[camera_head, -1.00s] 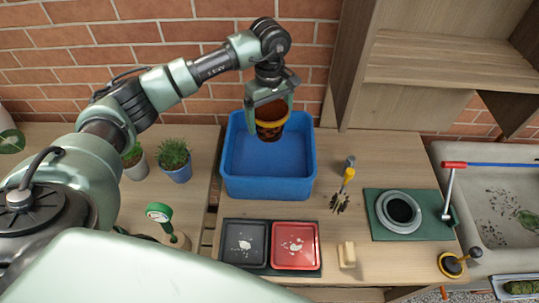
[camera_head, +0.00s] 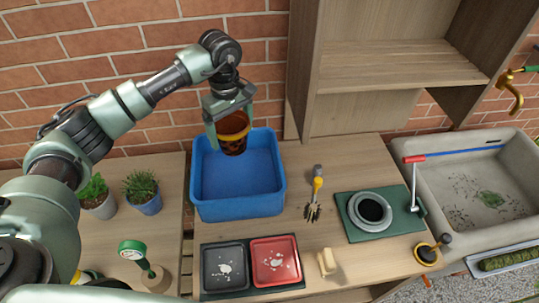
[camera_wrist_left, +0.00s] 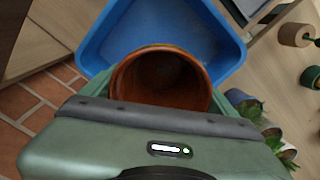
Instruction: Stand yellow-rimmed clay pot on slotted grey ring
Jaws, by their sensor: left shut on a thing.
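The clay pot (camera_head: 233,140) is reddish brown with a yellow rim. My left gripper (camera_head: 231,122) is shut on it and holds it upright over the back of the blue bin (camera_head: 240,209). In the left wrist view the pot (camera_wrist_left: 160,80) shows its open mouth between the fingers and looks empty. The slotted grey ring (camera_head: 355,221) sits on a green mat (camera_head: 352,236) at the right of the table, around a dark opening. Slots on it are too small to make out. My right gripper is not in view.
A black tray (camera_head: 210,285) and a red tray (camera_head: 262,272) lie in front of the bin. The sink (camera_head: 440,168) is at right. A wooden shelf (camera_head: 400,82) rises behind the table.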

